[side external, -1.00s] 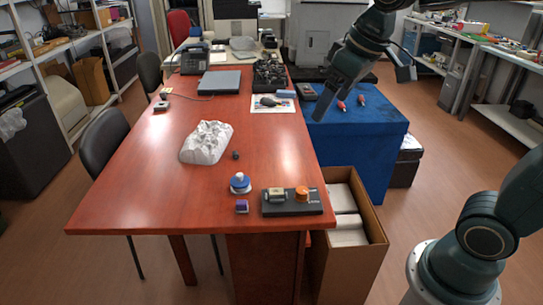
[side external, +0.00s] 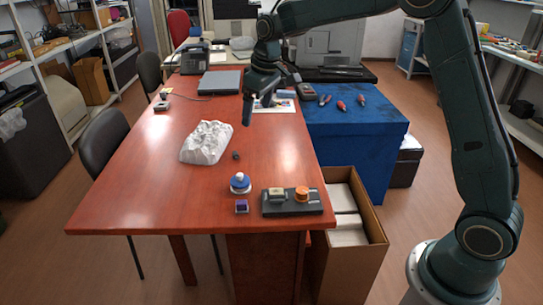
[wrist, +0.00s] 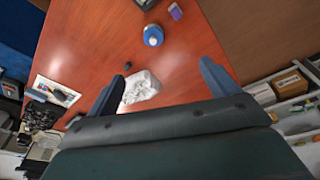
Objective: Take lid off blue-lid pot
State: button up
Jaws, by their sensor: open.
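The blue-lid pot (side external: 240,184), a small round blue and white piece, stands near the front of the red-brown table, left of a black tray. In the wrist view the pot (wrist: 153,36) shows its blue top, ahead of my fingers. My gripper (side external: 256,113) points down above the table, well behind the pot and apart from it. Its two fingers are spread with nothing between them, as the wrist view of my gripper (wrist: 164,72) shows.
A small purple block (side external: 242,206) lies just in front of the pot. A crumpled white lump (side external: 207,143) and a small dark knob (side external: 236,156) lie behind. The left front table is clear.

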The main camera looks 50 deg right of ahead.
jog(key=w+d+f, duration=0.1)
jog(key=w+f, duration=0.3)
jog(key=f, duration=0.3)
jog(key=w+f+n+g, duration=0.1)
jog(key=w+f, duration=0.4)
jog(key=f, duration=0.2)
jog(key=shift+d+f, duration=0.35)
send_over(240, 175)
jog(key=shift+s+d+f, duration=0.1)
jog(key=shift+f, duration=2.05)
jog(key=shift+s+f, duration=0.1)
jog(key=shift+f, duration=2)
jog(key=shift+f, duration=0.1)
jog(key=shift+w+f, duration=0.2)
jog(key=shift+f, duration=1.05)
jog(key=shift+w+f, duration=0.15)
jog(key=shift+f, duration=1.1)
jog(key=c, duration=1)
